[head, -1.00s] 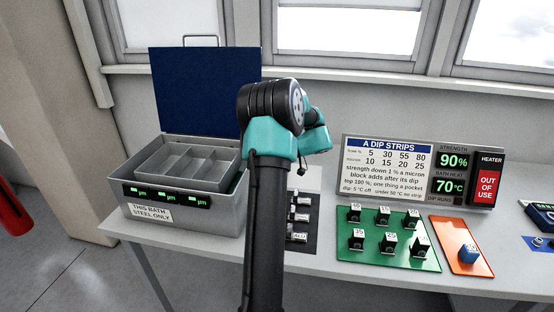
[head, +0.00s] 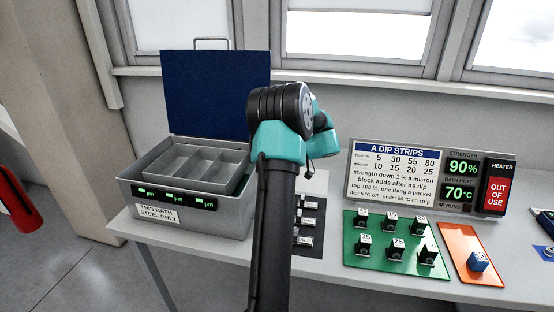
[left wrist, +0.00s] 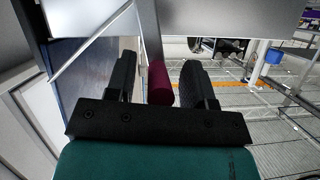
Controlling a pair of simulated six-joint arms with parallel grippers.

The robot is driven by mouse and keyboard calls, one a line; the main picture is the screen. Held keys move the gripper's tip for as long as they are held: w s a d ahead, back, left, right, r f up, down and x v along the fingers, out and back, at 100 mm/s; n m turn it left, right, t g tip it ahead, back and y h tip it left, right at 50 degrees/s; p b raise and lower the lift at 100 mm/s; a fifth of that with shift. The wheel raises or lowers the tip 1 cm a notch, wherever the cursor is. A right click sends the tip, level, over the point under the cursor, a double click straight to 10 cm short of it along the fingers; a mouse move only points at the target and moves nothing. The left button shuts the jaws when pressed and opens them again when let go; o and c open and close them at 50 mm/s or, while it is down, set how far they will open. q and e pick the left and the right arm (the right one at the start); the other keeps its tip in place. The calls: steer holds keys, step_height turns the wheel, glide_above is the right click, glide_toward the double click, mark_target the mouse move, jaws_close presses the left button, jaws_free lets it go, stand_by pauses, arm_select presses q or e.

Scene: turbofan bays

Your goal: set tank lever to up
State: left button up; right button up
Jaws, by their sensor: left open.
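The tank is a grey steel bath (head: 185,222) with its dark blue lid (head: 215,95) standing open, at the left of the bench in the head view. In the left wrist view a maroon rounded grip (left wrist: 160,82), perhaps the lever's handle, shows between the fingers of my left gripper (left wrist: 158,88). The fingers are open, with a gap visible on the grip's left; contact on the right cannot be told. In the head view an arm of mine rises in front of the bath's right side and hides this spot. No right gripper shows.
A red cylinder (head: 15,205) is at far left.

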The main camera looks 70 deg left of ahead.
arm_select(q)
steer(key=v, duration=1.7)
steer(key=shift+r, duration=0.15)
steer(key=shift+w, duration=0.1)
